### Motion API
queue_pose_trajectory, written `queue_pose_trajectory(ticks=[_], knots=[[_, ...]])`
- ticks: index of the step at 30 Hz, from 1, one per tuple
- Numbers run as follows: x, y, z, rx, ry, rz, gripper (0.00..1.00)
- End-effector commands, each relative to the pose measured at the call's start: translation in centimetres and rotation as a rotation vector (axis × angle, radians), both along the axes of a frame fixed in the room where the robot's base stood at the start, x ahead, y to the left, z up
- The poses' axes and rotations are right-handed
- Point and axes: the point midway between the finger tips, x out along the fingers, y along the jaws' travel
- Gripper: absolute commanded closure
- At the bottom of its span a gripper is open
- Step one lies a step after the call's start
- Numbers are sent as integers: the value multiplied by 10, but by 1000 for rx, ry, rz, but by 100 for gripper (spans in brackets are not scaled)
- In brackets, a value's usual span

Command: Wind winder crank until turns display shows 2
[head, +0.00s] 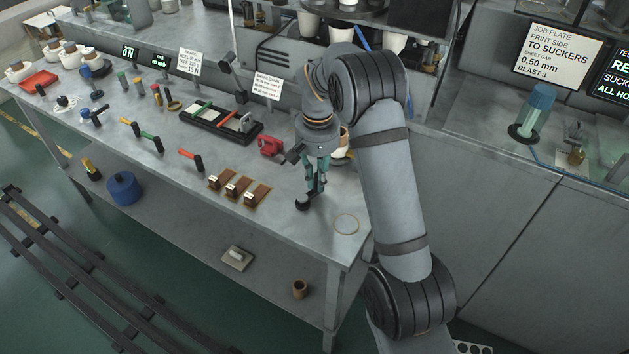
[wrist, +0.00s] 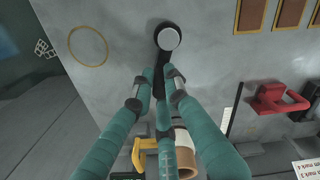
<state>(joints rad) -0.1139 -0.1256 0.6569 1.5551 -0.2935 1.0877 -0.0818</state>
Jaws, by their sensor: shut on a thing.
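The winder crank (head: 303,204) is at the right front part of the bench, with a dark round hub and a short arm. In the wrist view the crank (wrist: 168,38) shows a pale hub cap, and its black arm runs down between my teal fingers. My gripper (head: 316,187) points down over the crank. In the wrist view my gripper (wrist: 160,88) is closed around the handle end, which the fingers partly hide. Two small displays with green marks, one on the left (head: 128,52) and one on the right (head: 160,61), stand at the back; I cannot read a turns count on either.
Brown blocks (head: 231,188) lie left of the crank, and a red tool (head: 270,146) sits behind them. A tan ring (head: 346,224) lies to the right near the bench corner. A white and tan cup (head: 341,152) stands close behind my gripper. Bench around the ring is bare.

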Motion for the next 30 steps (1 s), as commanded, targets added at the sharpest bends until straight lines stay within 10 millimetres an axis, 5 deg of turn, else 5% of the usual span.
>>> queue_pose_trajectory(ticks=[19,20,30], knots=[[-3,-3,0,-2,3,-53,100],[-3,-3,0,-2,3,-53,86],[-2,-2,0,-1,1,-52,68]])
